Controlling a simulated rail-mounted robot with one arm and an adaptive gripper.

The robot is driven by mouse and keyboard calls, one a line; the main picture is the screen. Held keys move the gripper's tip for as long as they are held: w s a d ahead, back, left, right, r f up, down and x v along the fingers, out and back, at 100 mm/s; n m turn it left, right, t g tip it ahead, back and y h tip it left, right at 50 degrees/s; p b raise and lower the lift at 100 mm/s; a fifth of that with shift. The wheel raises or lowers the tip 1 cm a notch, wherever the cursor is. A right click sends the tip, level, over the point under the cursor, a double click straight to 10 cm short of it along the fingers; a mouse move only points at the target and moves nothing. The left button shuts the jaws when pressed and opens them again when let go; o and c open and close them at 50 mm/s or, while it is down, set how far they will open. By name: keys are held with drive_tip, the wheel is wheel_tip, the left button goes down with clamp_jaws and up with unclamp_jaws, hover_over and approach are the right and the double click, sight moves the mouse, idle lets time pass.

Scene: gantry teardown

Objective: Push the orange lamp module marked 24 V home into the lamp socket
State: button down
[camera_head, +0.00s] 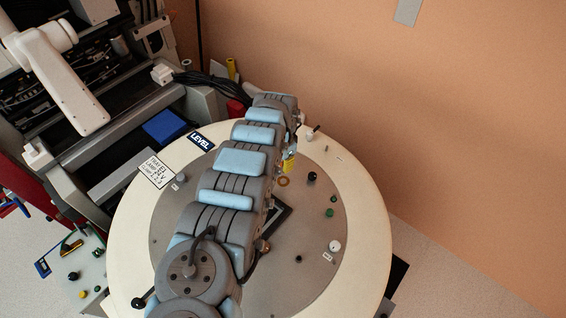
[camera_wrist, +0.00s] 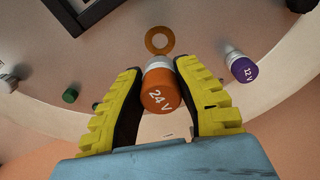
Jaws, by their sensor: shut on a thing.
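The orange lamp module marked 24 V (camera_wrist: 160,91) is between the yellow fingers of my gripper (camera_wrist: 162,72) in the wrist view. My gripper is shut on it, with the marked end facing the camera. A copper-coloured ring (camera_wrist: 159,40), which looks like the lamp socket, lies on the grey plate just beyond the module. The module appears apart from the ring, but its far end is hidden. In the head view the ring (camera_head: 283,181) shows beside my gripper's yellow fingers (camera_head: 289,166). My arm hides the module there.
A purple module marked 12 V (camera_wrist: 243,69) stands right of my gripper in the wrist view. The round table's cream rim (camera_head: 372,215) surrounds the grey plate. A printed card (camera_head: 157,170) lies at left.

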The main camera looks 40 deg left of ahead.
drive_tip(key=b, duration=0.4)
hover_over(283, 182)
drive_tip(key=shift+a+f, duration=0.1)
drive_tip(key=shift+f, duration=2.7)
drive_tip(key=shift+f+b, duration=1.2)
drive_tip(key=shift+f, duration=0.5)
drive_tip(key=c, duration=0.8)
unclamp_jaws()
drive_tip(key=shift+r, duration=0.1)
drive_tip(key=shift+s+r, duration=0.1)
drive_tip(key=shift+r, duration=5.65)
drive_tip(key=shift+r+p, duration=0.6)
drive_tip(key=shift+r, duration=1.55)
